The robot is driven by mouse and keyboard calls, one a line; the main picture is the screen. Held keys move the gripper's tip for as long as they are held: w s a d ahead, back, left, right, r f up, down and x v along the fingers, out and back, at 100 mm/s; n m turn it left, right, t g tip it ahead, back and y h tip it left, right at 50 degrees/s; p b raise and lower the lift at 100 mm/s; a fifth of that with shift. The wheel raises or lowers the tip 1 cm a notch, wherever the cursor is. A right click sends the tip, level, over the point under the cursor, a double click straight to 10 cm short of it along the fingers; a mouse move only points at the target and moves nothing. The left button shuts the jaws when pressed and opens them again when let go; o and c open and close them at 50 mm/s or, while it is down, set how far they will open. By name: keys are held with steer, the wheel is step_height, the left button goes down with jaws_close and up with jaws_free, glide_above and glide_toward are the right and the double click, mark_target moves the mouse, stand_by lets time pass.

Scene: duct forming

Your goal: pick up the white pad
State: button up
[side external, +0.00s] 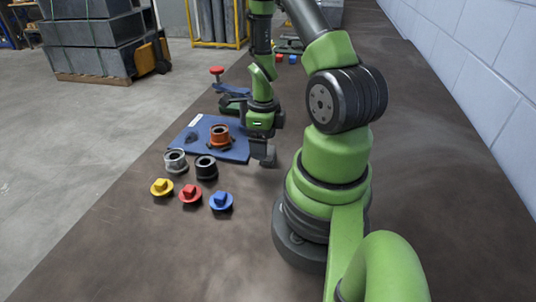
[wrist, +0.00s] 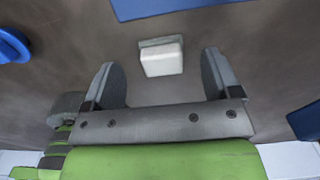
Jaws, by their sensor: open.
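The white pad (wrist: 162,58) is a small pale block on the brown table in the wrist view. It lies just beyond the fingertips and between their lines, with a grey strip along its far edge. My gripper (wrist: 164,75) is open and empty, with one finger on each side of the pad and apart from it. In the side external view my gripper (side external: 263,160) points down close to the table, beside the right edge of the blue mat. The white pad cannot be made out in that view.
The blue mat (side external: 237,155) holds an orange flanged part (side external: 220,136). Grey (side external: 176,161) and black (side external: 206,167) collars stand in front, with yellow (side external: 162,187), red (side external: 190,193) and blue (side external: 221,201) knobs nearer. A red-topped clamp (side external: 217,72) stands behind. The table right of my arm is clear.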

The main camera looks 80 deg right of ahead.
steer(key=shift+f, duration=1.65)
steer(key=c, duration=1)
steer(key=shift+r, duration=0.15)
step_height(320, 180, up, 9)
steer(key=shift+d+f, duration=0.1)
steer(key=shift+r, duration=0.5)
steer(key=shift+o, duration=0.3)
